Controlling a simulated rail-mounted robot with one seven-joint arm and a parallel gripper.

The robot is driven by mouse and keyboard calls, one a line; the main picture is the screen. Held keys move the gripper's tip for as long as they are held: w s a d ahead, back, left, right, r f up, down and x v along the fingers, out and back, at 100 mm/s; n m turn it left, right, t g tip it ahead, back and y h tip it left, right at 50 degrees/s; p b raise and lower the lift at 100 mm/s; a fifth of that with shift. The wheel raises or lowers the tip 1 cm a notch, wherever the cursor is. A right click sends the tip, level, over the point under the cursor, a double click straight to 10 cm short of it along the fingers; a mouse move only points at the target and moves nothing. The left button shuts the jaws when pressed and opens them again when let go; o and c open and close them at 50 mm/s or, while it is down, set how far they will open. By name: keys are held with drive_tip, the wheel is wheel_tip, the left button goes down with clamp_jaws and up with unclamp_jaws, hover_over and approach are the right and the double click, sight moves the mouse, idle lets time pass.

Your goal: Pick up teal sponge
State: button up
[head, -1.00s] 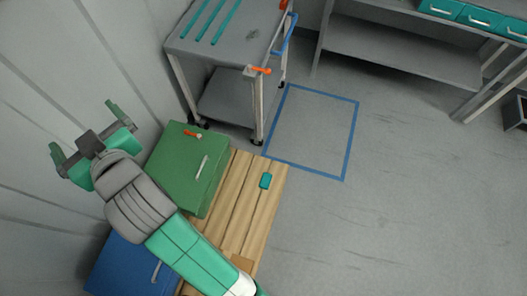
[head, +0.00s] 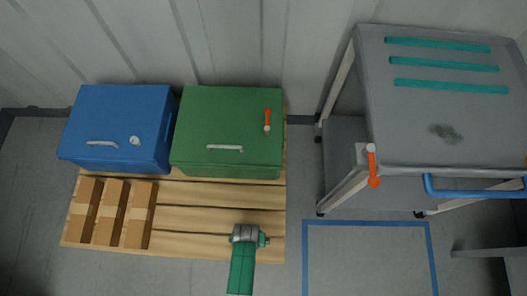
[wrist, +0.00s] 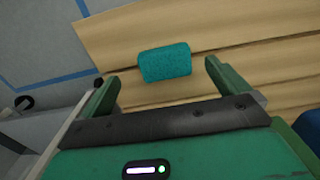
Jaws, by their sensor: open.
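The teal sponge (wrist: 165,65) lies on the wooden pallet (wrist: 125,28) in the wrist view, lengthwise across the gap between my fingers. My gripper (wrist: 161,72) is open and empty, with one finger to each side of the sponge in that picture; how far above it they are I cannot tell. In the head view my gripper (head: 250,236) is over the front right part of the pallet (head: 190,220), and the sponge is hidden there behind my gripper and arm.
A green box (head: 228,130) and a blue box (head: 115,125) stand at the back of the pallet. Several cardboard pieces (head: 112,212) lie at its front left. A grey cart (head: 450,105) stands at the right, behind blue floor tape (head: 370,222).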

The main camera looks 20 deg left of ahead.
drive_tip(key=f+b, duration=0.1)
drive_tip(key=a+f+b, duration=0.1)
drive_tip(key=shift+f, duration=0.35)
drive_tip(key=shift+d+r, duration=0.1)
drive_tip(key=shift+d, duration=0.05)
wheel_tip(320, 180, down, 5)
drive_tip(key=b, duration=0.4)
drive_tip(key=shift+w+d, duration=0.1)
drive_tip(key=shift+c, duration=0.4)
drive_tip(key=c, duration=0.8)
drive_tip(key=shift+r, duration=0.2)
wheel_tip(320, 180, up, 4)
drive_tip(key=p, duration=0.3)
drive_tip(key=shift+f, duration=0.25)
drive_tip(key=s+a+p, duration=0.1)
drive_tip(key=s+a, duration=0.2)
drive_tip(key=a, duration=0.1)
drive_tip(key=s+a+p, duration=0.1)
drive_tip(key=s+a, duration=0.2)
drive_tip(key=a, duration=0.1)
drive_tip(key=s+a+r+p, duration=0.1)
drive_tip(key=s+a, duration=0.2)
drive_tip(key=a, duration=0.2)
drive_tip(key=shift+s, duration=0.15)
